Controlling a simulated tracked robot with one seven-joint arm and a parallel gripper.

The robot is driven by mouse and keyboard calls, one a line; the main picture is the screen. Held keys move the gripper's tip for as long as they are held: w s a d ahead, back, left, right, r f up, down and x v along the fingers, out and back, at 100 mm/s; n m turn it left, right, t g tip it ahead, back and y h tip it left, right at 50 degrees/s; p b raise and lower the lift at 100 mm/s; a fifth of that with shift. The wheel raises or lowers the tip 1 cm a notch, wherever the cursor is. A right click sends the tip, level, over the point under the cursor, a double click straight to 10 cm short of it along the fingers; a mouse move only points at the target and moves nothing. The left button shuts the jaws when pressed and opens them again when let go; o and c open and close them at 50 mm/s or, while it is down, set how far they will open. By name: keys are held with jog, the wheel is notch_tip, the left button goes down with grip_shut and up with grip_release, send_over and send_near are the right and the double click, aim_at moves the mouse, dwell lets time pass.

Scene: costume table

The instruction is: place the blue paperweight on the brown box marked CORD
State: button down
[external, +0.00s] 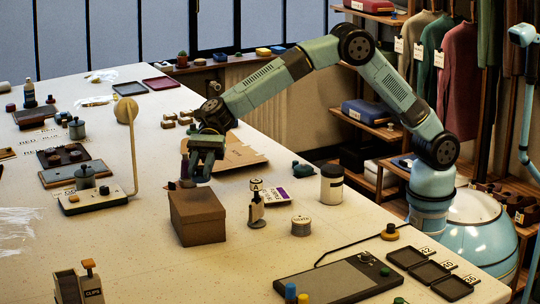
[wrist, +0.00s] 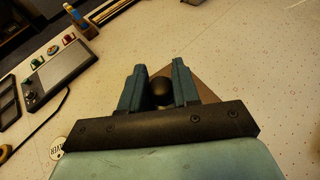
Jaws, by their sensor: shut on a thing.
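My gripper (external: 204,177) points down just above the brown box (external: 198,219), near its back edge. In the wrist view my gripper (wrist: 157,78) is shut on a dark rounded thing (wrist: 160,91), which I take to be the blue paperweight; its colour is hard to make out. In the external view the fingers mostly hide it. The brown box is closed, with a flat top, and part of it shows behind the fingers in the wrist view (wrist: 207,95). I cannot read a CORD marking on it. I cannot tell whether the held thing touches the lid.
A small bottle-like stamp (external: 256,207) and a round tin (external: 300,226) stand right of the box. A white jar (external: 331,185) and a dark teal object (external: 303,170) are farther right. A lamp-like stand (external: 128,112) rises to the left. The table in front of the box is clear.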

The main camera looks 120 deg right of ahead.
aim_at(195, 201)
jog(key=shift+w+f, duration=0.85)
jog(key=shift+f, duration=0.15)
notch_tip(195, 201, down, 3)
jog(key=shift+w+f, duration=0.15)
jog(key=shift+f, duration=0.05)
jog(key=c, duration=0.8)
grip_release()
